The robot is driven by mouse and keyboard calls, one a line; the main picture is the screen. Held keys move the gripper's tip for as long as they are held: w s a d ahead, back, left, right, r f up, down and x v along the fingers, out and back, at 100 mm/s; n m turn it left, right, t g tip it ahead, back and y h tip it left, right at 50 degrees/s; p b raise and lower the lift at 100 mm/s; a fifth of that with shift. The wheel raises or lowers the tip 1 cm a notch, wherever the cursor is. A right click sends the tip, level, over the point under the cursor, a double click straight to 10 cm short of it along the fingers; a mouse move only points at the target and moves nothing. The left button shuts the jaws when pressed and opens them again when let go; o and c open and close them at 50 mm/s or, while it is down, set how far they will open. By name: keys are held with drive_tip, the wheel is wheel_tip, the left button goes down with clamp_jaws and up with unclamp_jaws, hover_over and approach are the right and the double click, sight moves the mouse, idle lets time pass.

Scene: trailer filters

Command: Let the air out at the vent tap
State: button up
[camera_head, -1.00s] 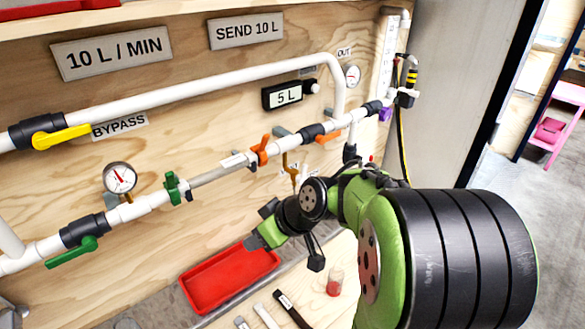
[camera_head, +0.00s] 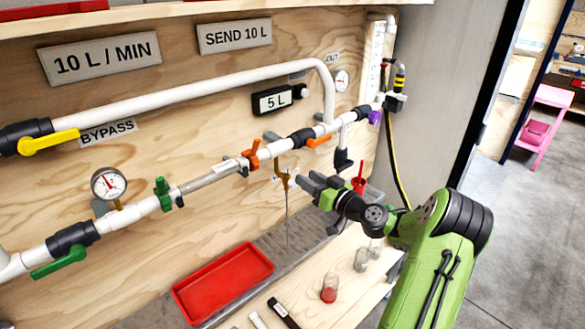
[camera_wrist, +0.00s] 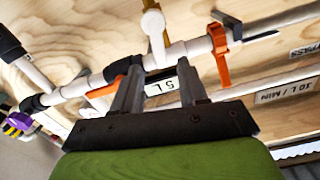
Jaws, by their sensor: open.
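The brass tap (camera_head: 283,174), which I take for the vent tap, hangs under the white pipe (camera_head: 285,146), right of the orange valve clamp (camera_head: 252,153). A thin grey line runs down below it; I cannot tell whether it is a tube or liquid. My gripper (camera_head: 308,182) is open and empty, just right of the tap. I see no contact.
A red tray (camera_head: 225,283) lies below the pipe. Small jars, one with red contents (camera_head: 329,289), stand on the wooden shelf under my arm. The bypass valve's yellow handle (camera_head: 52,141) and a green handle (camera_head: 60,262) are at left. A flow display (camera_head: 280,99) sits above.

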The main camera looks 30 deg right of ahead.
sight(292, 177)
drive_tip(key=w, duration=0.4)
drive_tip(key=w+a, duration=0.1)
drive_tip(key=w, duration=0.2)
drive_tip(key=shift+w, duration=0.1)
drive_tip(key=shift+c, duration=0.3)
clamp_jaws()
